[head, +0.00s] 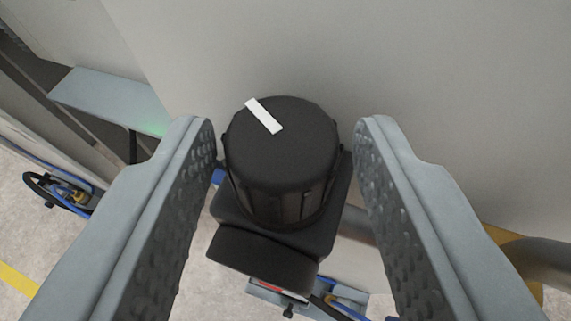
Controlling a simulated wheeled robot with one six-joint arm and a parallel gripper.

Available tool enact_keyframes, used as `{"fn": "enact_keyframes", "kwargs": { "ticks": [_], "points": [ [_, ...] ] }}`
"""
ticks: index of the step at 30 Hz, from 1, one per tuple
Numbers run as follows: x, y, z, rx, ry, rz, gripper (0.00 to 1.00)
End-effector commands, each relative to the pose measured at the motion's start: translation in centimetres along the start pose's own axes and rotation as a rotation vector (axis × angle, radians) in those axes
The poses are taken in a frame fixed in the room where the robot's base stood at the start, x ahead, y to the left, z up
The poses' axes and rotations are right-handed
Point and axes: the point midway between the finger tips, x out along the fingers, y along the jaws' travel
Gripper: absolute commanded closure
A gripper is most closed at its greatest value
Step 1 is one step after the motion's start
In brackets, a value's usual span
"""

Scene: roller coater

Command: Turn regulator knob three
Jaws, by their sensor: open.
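A black regulator knob (280,160) with ribbed sides and a white marker line on its top stands in the middle of the head view. The marker line points to the upper left. The knob sits on a black regulator body (262,262). My gripper (281,135) is open, with one grey finger on each side of the knob. Small gaps show between the finger pads and the knob. No number shows on the knob, so I cannot tell which one it is.
A pale grey machine panel (430,90) fills the area behind the knob. Blue hoses and fittings (335,295) lie below the regulator. A grey pipe with a yellow part (520,260) is at the right. A grey ledge (105,95) is at the upper left.

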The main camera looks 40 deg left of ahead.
Motion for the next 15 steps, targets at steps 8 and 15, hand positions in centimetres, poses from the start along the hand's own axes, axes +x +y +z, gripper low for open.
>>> {"fn": "enact_keyframes", "kwargs": {
  "ticks": [8,15],
  "points": [
    [-4.8,0.0,-0.1,0.0,0.003,0.003,0.57],
    [-9.7,0.1,-0.1,0.0,0.003,0.004,0.57]
  ]
}}
